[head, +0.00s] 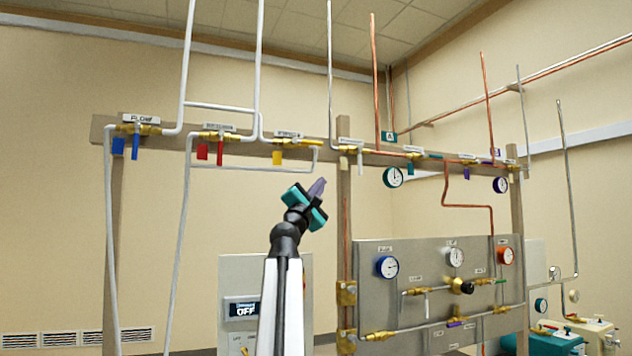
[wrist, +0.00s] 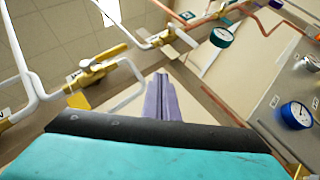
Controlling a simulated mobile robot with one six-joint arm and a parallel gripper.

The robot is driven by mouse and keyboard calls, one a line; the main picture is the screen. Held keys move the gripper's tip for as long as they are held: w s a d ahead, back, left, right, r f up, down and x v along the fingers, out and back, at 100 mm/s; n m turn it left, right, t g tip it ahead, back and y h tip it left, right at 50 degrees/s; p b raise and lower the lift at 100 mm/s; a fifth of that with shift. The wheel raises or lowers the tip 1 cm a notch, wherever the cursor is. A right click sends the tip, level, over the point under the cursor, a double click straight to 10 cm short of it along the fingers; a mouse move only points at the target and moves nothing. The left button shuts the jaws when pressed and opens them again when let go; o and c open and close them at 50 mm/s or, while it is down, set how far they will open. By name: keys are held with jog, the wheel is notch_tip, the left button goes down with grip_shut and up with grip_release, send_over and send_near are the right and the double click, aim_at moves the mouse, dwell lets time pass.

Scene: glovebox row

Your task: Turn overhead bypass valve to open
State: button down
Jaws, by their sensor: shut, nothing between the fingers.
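Several brass valves sit along an overhead wooden rail, and their label text is too small to read surely, so I cannot tell which is the bypass. The yellow-handled valve (head: 297,143) has its lever lying along its pipe and a yellow tag hanging below. It also shows in the wrist view (wrist: 98,66), at the upper left. A white-handled valve (head: 350,144) is to its right. My gripper (head: 318,186) has purple fingers, pressed together and empty. It points up in front of and below the rail, apart from the valves. Its fingers (wrist: 163,90) show mid-frame in the wrist view.
White pipes (head: 186,200) run down at the left and up to the ceiling. A grey gauge panel (head: 400,258) stands at the lower right. A teal gauge (head: 392,177) hangs under the rail. A display (head: 245,310) reads OFF. Open air surrounds my gripper below the rail.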

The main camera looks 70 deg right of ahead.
jog(key=shift+s+a+f, duration=0.3)
jog(key=shift+f, duration=0.35)
jog(key=shift+s+a+f, duration=0.3)
jog(key=shift+f, duration=0.35)
jog(key=shift+r, duration=0.15)
